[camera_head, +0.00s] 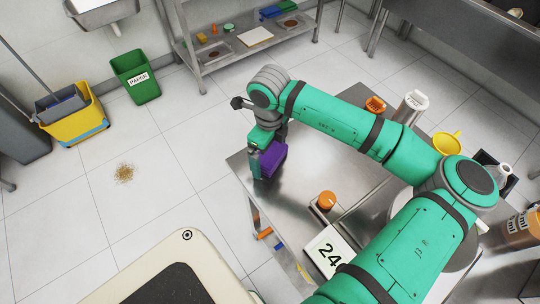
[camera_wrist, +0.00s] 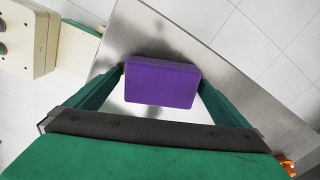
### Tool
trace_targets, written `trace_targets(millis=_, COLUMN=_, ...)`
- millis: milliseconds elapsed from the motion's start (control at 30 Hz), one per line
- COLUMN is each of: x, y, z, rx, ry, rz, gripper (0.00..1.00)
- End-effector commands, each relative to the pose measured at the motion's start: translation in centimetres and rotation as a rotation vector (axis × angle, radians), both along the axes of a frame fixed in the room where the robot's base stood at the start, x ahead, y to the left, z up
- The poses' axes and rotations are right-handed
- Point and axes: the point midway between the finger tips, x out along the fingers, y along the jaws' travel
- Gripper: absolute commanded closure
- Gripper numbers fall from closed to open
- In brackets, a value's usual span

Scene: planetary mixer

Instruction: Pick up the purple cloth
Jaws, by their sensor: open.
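The purple cloth (camera_head: 272,158) looks like a folded block at the far left corner of the steel table (camera_head: 237,166). In the wrist view the cloth (camera_wrist: 162,82) lies between the two green fingers, toward their tips. My gripper (camera_head: 262,160) is open around the cloth and points down at it. In the wrist view my gripper (camera_wrist: 163,80) has a finger on each side of the cloth. I cannot tell whether either finger touches it.
A green paper bin (camera_head: 135,77) and yellow mop bucket (camera_head: 75,115) stand on the floor. Brown crumbs (camera_head: 124,173) lie on open floor.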

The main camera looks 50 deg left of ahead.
Motion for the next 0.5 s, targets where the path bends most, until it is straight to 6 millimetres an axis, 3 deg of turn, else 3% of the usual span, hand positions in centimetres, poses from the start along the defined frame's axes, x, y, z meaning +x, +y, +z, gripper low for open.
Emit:
trace_targets(millis=67, x=0.07, y=-0.07, z=0.02, rx=0.000, ry=0.000, rz=-0.002, gripper=0.00)
trace_targets(millis=100, x=0.08, y=-0.10, z=0.03, rx=0.000, ry=0.000, rz=-0.002, gripper=0.05)
trace_targets(millis=233, x=0.12, y=-0.13, z=0.04, rx=0.000, ry=0.000, rz=-0.003, gripper=0.36)
trace_targets(millis=300, x=0.12, y=-0.14, z=0.04, rx=0.000, ry=0.000, rz=-0.003, gripper=0.40)
trace_targets(millis=500, x=0.11, y=-0.12, z=0.07, rx=0.000, ry=0.000, rz=-0.003, gripper=0.40)
